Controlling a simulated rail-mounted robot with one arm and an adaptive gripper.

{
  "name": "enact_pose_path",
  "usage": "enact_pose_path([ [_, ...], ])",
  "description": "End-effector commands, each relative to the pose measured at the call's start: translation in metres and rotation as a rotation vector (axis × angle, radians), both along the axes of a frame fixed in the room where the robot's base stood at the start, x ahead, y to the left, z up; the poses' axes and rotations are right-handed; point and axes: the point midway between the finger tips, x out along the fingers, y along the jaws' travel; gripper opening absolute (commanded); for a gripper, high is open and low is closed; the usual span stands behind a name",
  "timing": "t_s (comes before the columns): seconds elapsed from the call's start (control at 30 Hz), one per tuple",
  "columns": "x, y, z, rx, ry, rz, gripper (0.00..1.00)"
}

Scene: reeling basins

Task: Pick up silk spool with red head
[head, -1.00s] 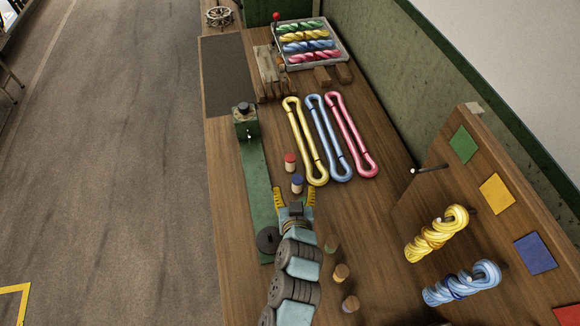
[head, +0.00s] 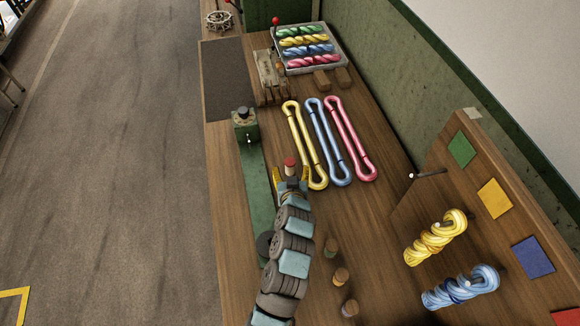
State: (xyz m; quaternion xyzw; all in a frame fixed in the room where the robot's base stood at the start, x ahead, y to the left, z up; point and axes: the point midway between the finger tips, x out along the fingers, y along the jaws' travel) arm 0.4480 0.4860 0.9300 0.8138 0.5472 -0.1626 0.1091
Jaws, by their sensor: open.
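The silk spool with the red head (head: 290,165) stands upright on the wooden bench, beside the green metal bar. My gripper (head: 291,175) is open, with its yellow fingers spread on the left and right close to this spool. The spool's lower part is hidden by the gripper, so I cannot tell whether the fingers touch it. The blue-headed spool is not visible; my gripper and arm cover the spot where it stood.
Yellow, blue and pink silk loops (head: 327,142) lie just right of the gripper. The green bar (head: 257,185) runs along its left. A pegboard with twisted yellow silk (head: 436,238) rises further right.

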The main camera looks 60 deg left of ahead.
Motion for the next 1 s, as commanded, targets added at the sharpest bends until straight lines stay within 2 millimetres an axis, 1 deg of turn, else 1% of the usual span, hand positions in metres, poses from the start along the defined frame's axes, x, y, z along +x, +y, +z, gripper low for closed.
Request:
enact_pose_path([
  [0.33,0.005,0.011,-0.003,0.002,-0.002,-0.001,0.71],
  [0.73,0.019,0.045,-0.018,0.002,-0.001,-0.001,0.71],
  [1.0,0.02,0.048,-0.021,0.001,-0.001,-0.002,0.71],
])
